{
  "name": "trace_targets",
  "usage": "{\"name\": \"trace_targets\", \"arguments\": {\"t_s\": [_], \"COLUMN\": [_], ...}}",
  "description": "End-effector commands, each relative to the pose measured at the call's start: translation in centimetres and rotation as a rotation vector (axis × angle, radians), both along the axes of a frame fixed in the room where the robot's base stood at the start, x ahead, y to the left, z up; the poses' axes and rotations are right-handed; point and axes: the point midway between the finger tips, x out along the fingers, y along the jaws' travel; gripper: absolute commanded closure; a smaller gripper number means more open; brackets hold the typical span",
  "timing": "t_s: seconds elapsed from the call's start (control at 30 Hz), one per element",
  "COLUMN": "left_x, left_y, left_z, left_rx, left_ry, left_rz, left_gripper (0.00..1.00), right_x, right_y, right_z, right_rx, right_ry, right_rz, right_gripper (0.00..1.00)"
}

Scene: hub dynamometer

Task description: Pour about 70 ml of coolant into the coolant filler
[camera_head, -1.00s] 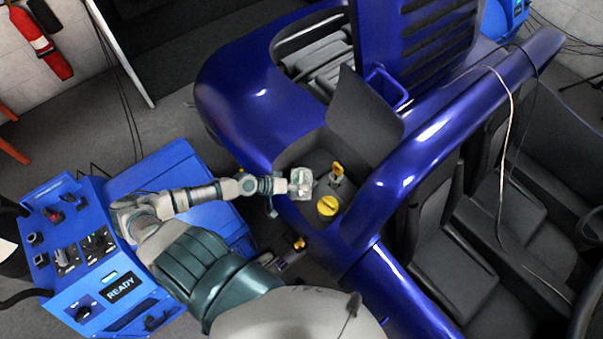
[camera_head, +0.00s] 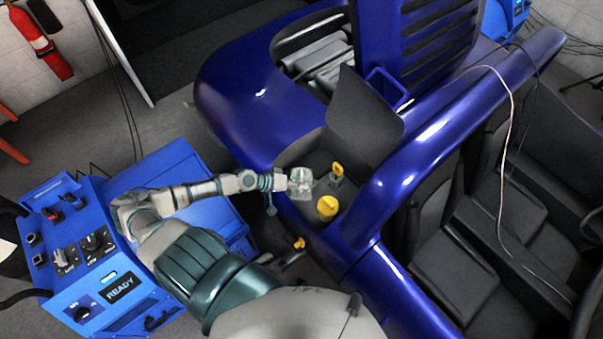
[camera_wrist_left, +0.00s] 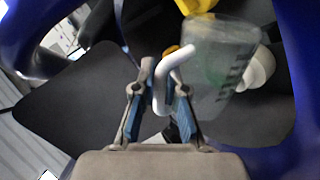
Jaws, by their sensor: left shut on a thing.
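A clear jug (camera_head: 301,183) hangs over the open dark bay of the blue vehicle in the head view. My left gripper (camera_head: 287,183) is shut on its handle. In the left wrist view my left gripper (camera_wrist_left: 160,100) has its fingers around the bent pale handle (camera_wrist_left: 175,72), and the clear jug (camera_wrist_left: 222,65) with dark scale marks shows a faint green tint inside. I cannot tell its liquid level or exact tilt. A round yellow cap (camera_head: 327,207) and a yellow-topped fitting (camera_head: 337,170) stand close right of the jug. I cannot tell which is the coolant filler. My right gripper is not visible.
A raised black flap (camera_head: 362,115) stands behind the bay. The blue body rail (camera_head: 400,185) bounds it on the right. A blue console (camera_head: 85,265) reading READY stands at lower left. A small pale round part (camera_wrist_left: 260,68) shows behind the jug in the wrist view.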

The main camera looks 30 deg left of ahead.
Motion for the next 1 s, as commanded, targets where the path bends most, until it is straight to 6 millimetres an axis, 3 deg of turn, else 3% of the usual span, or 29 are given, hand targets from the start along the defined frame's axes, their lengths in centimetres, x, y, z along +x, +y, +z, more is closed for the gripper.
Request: {"name": "trace_targets", "arguments": {"t_s": [0.77, 0.9, 1.0], "left_x": [0.4, -1.5, -2.0], "left_y": [0.3, -0.6, -0.7], "left_z": [0.1, 0.1, -0.4], "left_rx": [-0.025, 0.074, 0.165], "left_ry": [0.038, -0.118, -0.252], "left_rz": [0.002, 0.007, 0.013], "left_gripper": [1.0, 1.0, 1.0], "right_x": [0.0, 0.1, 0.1], "right_y": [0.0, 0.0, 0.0], "right_z": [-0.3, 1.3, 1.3], "right_rx": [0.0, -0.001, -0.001], "right_ry": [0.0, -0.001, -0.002], "right_rz": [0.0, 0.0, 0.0], "right_gripper": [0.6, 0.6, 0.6]}}
